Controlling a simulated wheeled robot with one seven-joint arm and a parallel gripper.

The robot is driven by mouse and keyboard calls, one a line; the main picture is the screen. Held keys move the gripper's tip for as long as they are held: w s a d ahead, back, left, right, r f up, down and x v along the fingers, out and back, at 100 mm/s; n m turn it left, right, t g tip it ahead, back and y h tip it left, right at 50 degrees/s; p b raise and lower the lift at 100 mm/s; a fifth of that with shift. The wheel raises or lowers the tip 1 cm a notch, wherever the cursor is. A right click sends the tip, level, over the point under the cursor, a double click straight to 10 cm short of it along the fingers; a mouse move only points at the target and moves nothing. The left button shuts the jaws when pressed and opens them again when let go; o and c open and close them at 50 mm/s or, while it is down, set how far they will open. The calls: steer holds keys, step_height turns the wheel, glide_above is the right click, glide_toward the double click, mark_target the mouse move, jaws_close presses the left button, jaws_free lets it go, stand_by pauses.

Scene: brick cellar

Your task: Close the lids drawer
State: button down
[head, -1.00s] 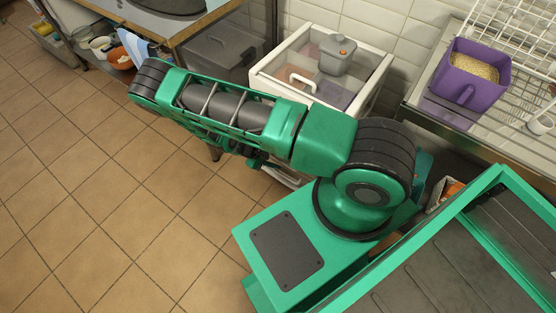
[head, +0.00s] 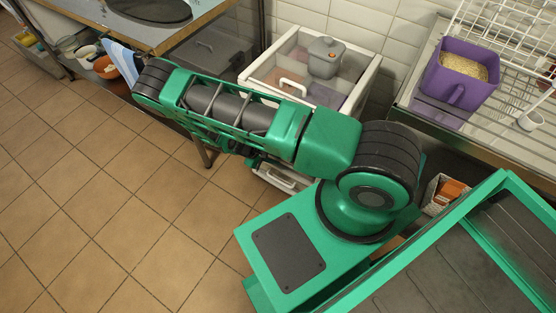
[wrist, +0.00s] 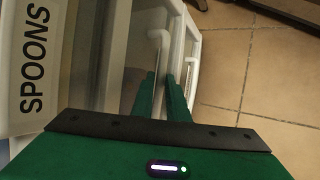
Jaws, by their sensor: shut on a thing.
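The white drawer unit (head: 372,75) stands against the tiled wall, with a clear top. A lower drawer (head: 285,178) juts out below my arm in the head view. In the wrist view, a drawer labelled SPOONS (wrist: 35,62) is at the left. Right of it is another drawer with a white handle (wrist: 159,42), and no label on it is readable. My gripper (wrist: 160,88) is shut on this handle, its green fingers on either side. I cannot tell from the label whether this is the lids drawer. In the head view, my arm hides the gripper.
A metal counter (head: 430,118) with a purple bin (head: 462,72) stands at the right. A steel table (head: 215,15) stands at the upper left. The tiled floor (head: 90,200) at the left is clear.

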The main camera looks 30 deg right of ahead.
steer(key=c, duration=1.7)
jaws_free()
steer(key=v, duration=1)
steer(key=shift+a+r, duration=0.25)
steer(key=shift+a, duration=0.05)
steer(key=shift+w, duration=0.1)
